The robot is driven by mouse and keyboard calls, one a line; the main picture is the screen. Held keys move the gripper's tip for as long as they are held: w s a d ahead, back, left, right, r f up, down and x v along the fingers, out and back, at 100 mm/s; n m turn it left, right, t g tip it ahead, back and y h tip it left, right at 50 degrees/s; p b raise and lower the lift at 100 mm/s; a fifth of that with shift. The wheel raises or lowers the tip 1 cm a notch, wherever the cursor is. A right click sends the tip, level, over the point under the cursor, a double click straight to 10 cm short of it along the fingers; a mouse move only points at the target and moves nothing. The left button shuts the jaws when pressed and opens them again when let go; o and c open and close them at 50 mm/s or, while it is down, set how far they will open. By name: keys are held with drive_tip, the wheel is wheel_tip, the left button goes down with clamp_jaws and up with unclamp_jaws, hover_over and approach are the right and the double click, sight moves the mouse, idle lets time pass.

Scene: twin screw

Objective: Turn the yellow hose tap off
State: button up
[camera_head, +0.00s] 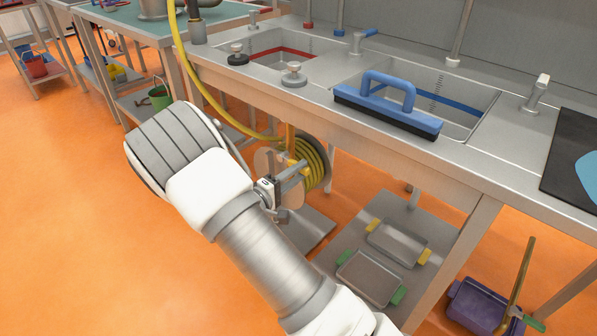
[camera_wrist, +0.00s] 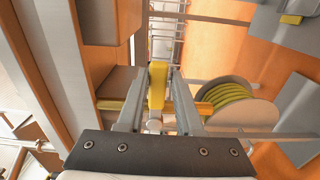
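The yellow tap handle (camera_wrist: 157,86) stands between the two fingers of my gripper (camera_wrist: 157,98) in the wrist view. The fingers are apart on either side of it, and narrow gaps seem to show. In the head view my gripper (camera_head: 290,182) is under the sink counter, beside the reel of yellow hose (camera_head: 314,165). There the handle is mostly hidden by my gripper.
The steel sink counter (camera_head: 300,100) runs above my gripper, with a blue-handled squeegee (camera_head: 388,105) on its front edge. A yellow hose (camera_head: 200,85) hangs at the left. Trays (camera_head: 372,278) lie on the lower shelf. The orange floor at left is clear.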

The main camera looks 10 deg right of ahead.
drive_tip(key=shift+o, duration=1.4)
drive_tip(key=p+v, duration=0.4)
drive_tip(key=v, duration=1.3)
drive_tip(key=shift+s+a+r, duration=0.1)
